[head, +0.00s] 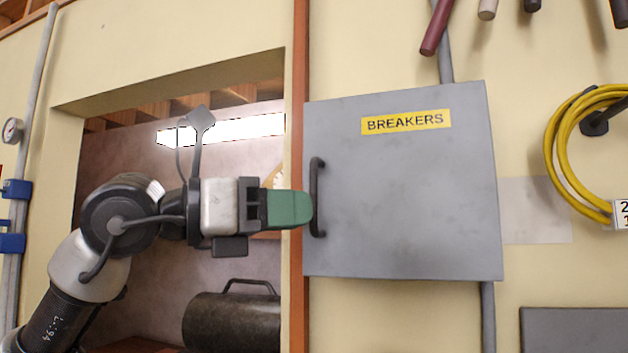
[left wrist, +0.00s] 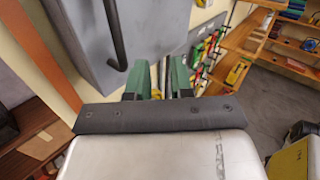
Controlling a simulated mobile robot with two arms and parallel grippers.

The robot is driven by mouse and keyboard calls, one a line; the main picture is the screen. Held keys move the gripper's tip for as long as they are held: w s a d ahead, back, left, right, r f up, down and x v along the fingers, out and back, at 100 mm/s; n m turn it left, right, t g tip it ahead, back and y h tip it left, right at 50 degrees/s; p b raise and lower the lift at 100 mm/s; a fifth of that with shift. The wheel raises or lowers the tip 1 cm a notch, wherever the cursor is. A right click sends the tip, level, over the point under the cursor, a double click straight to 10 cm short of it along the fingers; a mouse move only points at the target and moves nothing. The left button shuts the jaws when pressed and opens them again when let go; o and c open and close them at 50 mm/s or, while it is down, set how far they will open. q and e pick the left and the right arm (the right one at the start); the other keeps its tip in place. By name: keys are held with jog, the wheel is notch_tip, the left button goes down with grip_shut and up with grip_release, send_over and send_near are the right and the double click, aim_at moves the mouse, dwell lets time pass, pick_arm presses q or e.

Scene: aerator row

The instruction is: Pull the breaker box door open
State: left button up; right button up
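The grey breaker box door (head: 410,200) has a yellow BREAKERS label (head: 406,122) and looks shut on the wall. Its dark upright bar handle (head: 317,197) is near the door's left edge. My left gripper (head: 300,208) has green fingers and reaches in from the left, with its tips beside the handle in the head view. In the left wrist view, the gripper (left wrist: 157,78) has its two fingers apart with nothing seen between them. The handle (left wrist: 114,35) shows there just left of the left finger, not between the fingers. Contact cannot be told. My right gripper is not in view.
An orange-brown post (head: 299,90) runs beside the door's left edge. Left of it is a wall opening with a dark cylinder (head: 232,320). A yellow hose (head: 560,155) hangs at right. Tool handles (head: 437,25) hang above. Shelves (left wrist: 245,40) show in the left wrist view.

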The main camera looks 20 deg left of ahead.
aim_at(310, 181)
pick_arm(q)
jog(key=s+a+r+n+t+y, duration=0.2)
jog(key=a+r+t+y, duration=0.1)
jog(key=a+r+y, duration=0.15)
jog(key=shift+h, duration=0.35)
jog(key=p+x, duration=0.1)
jog(key=x, duration=0.2)
jog(key=p+x, duration=0.2)
jog(key=x, duration=0.1)
jog(key=p+x, duration=0.1)
jog(key=x, duration=0.2)
jog(key=shift+w+a, duration=0.2)
jog(key=shift+w, duration=0.25)
jog(key=shift+w+d+p, duration=0.25)
jog(key=shift+w+p, duration=0.1)
grip_shut()
